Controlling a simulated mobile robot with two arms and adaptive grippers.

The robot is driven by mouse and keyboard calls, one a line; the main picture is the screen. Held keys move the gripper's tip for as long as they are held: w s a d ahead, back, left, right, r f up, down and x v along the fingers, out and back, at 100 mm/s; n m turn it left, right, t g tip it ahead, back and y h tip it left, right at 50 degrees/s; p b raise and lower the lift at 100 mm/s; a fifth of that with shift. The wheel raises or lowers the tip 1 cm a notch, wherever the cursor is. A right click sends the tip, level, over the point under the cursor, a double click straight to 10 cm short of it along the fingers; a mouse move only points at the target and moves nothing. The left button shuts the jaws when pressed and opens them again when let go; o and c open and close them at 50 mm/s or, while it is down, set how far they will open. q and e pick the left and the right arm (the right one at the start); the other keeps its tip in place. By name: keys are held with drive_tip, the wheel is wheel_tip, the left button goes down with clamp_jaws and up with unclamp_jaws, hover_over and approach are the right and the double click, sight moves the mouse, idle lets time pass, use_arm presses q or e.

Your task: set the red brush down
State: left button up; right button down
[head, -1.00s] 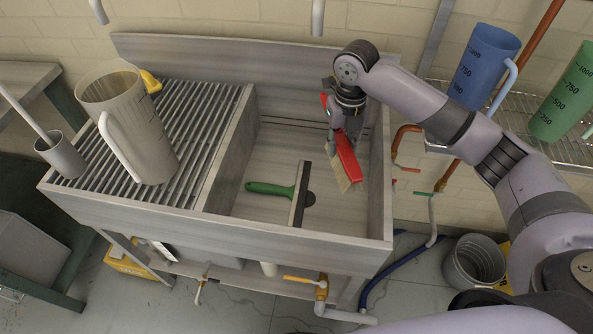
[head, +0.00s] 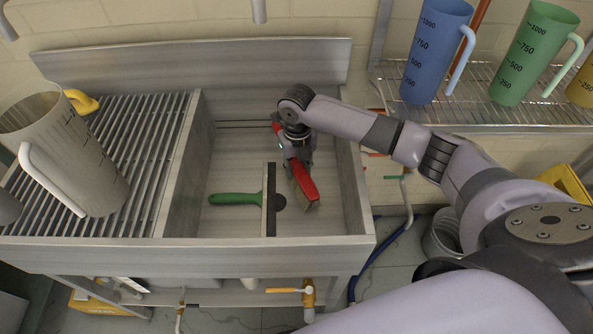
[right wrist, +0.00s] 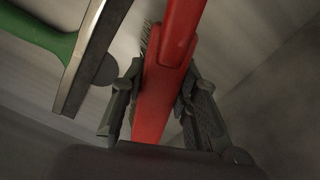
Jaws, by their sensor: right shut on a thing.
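The red brush (head: 305,183) has a red body and pale bristles. My right gripper (head: 298,160) is shut on it, inside the right part of the metal sink basin (head: 230,165). In the right wrist view the red brush (right wrist: 170,70) lies between both fingers (right wrist: 158,105), with bristles showing behind it. I cannot tell whether the brush touches the basin floor. My left gripper is not in view.
A squeegee with a green handle (head: 235,198) lies in the basin just left of the brush. A slatted drainboard (head: 140,150) with a large jug (head: 70,150) is at left. Blue (head: 435,50) and green (head: 535,55) jugs stand on a wire shelf.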

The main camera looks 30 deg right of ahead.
sight(297, 165)
drive_tip(key=shift+f, duration=0.75)
drive_tip(key=shift+f, duration=0.1)
drive_tip(key=shift+f, duration=0.1)
drive_tip(key=shift+s+f, duration=0.25)
drive_tip(key=shift+f, duration=0.15)
drive_tip(key=c, duration=1.6)
unclamp_jaws()
drive_tip(key=shift+f, duration=0.1)
drive_tip(key=o, duration=0.4)
drive_tip(key=shift+w, duration=0.25)
wheel_tip(297, 165, up, 14)
drive_tip(key=shift+f, duration=0.25)
